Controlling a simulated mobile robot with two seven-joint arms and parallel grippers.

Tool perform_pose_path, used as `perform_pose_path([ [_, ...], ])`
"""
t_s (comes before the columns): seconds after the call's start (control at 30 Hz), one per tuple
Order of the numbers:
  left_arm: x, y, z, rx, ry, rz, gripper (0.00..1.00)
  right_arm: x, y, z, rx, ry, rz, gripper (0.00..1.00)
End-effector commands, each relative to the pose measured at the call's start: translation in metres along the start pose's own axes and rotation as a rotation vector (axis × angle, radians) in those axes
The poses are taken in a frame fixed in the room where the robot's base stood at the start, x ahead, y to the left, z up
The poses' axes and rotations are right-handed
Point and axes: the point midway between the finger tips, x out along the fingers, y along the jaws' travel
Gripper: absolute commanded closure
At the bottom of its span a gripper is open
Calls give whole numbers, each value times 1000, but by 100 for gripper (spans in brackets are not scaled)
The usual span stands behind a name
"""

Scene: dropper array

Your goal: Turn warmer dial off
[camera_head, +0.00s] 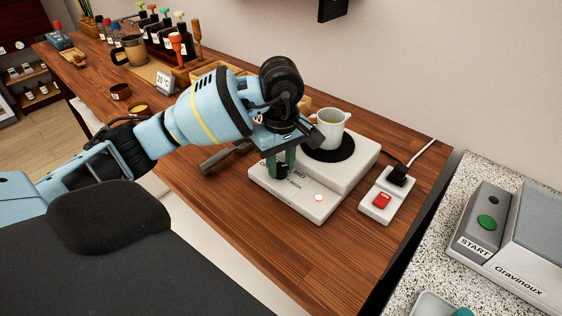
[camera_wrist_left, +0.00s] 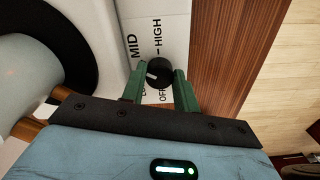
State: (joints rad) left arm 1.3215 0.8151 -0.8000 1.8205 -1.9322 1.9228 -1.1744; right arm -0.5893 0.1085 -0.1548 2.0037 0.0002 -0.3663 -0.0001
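The warmer (camera_head: 335,181) is a white box with a black round plate and a glowing orange light (camera_head: 319,198). Its black dial (camera_wrist_left: 160,73) shows in the left wrist view, with OFF, MID and HIGH printed around it. The dial's white mark points to the left, away from OFF. My left gripper (camera_head: 281,163) points down at the warmer's front left part. In the wrist view its green fingers (camera_wrist_left: 158,82) stand on both sides of the dial, with a small gap visible at the left finger. The gripper partly hides the dial in the head view. My right gripper is not in view.
A light cup (camera_head: 332,127) stands on the warmer's plate, close to my left gripper. A power strip with a red switch (camera_head: 381,201) lies right of the warmer. Bottles and a brown mug (camera_head: 131,51) stand at the far left. The table front is clear.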

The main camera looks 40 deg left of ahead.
Motion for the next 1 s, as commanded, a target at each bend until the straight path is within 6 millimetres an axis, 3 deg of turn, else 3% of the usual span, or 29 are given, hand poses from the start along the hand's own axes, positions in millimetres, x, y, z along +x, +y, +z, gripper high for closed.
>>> perform_pose_path([
  [0.47,-1,0,0,-89,0,0,93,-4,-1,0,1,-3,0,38],
  [1.0,-3,2,0,-557,-1,1,93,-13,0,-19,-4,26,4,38],
])
